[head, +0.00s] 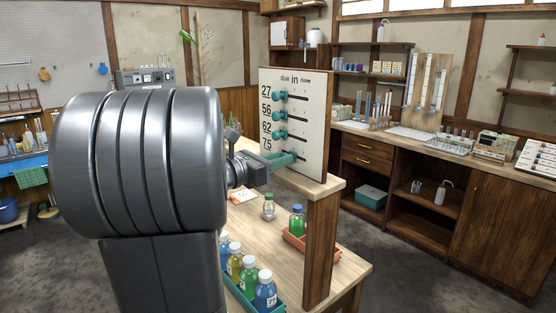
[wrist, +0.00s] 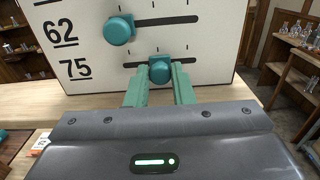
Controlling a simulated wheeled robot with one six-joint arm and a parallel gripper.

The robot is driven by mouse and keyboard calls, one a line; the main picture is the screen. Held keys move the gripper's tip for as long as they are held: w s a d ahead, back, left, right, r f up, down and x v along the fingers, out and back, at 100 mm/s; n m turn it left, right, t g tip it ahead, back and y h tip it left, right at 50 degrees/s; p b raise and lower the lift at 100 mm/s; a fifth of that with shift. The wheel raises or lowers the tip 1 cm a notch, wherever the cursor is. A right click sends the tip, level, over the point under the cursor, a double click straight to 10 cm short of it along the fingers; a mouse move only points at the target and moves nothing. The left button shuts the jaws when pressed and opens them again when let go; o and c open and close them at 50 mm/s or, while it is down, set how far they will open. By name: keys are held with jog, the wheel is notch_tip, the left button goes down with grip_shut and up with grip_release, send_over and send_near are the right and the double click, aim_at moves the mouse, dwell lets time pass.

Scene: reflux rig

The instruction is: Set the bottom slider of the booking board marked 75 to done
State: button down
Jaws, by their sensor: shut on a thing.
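The white booking board (head: 313,120) stands on a wooden ledge, headed "due in done", with rows 27, 56, 62 and 75. In the wrist view, the bottom slider's teal knob (wrist: 159,71) sits in the 75 row, near the middle of its slot. My gripper (wrist: 159,80) has its teal fingers on either side of this knob and is shut on it. The slot shows on both sides of the knob. The 62 knob (wrist: 119,30) is farther left, at its slot's left end. In the head view, my gripper (head: 283,160) reaches the board's lower part and largely hides the bottom knob.
The 27 knob (head: 281,95) and 56 knob (head: 279,115) stand at the left, due side. Below the ledge are capped bottles in a teal tray (head: 281,304), a green bottle in an orange tray (head: 322,257) and a small flask (head: 269,208). The slot right of the bottom knob is clear.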

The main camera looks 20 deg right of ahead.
jog(key=shift+s+d+b, duration=0.2)
jog(key=shift+s+d, duration=0.05)
jog(key=shift+s, duration=0.35)
jog(key=shift+s+d+b, duration=0.2)
jog(key=shift+s, duration=0.45)
jog(key=shift+s+d+b, duration=0.2)
jog(key=shift+s+d, duration=0.05)
jog(key=shift+s, duration=0.35)
jog(key=c, duration=1.2)
grip_release()
jog(key=shift+s, duration=0.1)
jog(key=shift+c, duration=0.2)
jog(key=b+v, duration=0.1)
jog(key=v, duration=1.2)
jog(key=shift+a, duration=0.4)
jog(key=shift+s, duration=0.1)
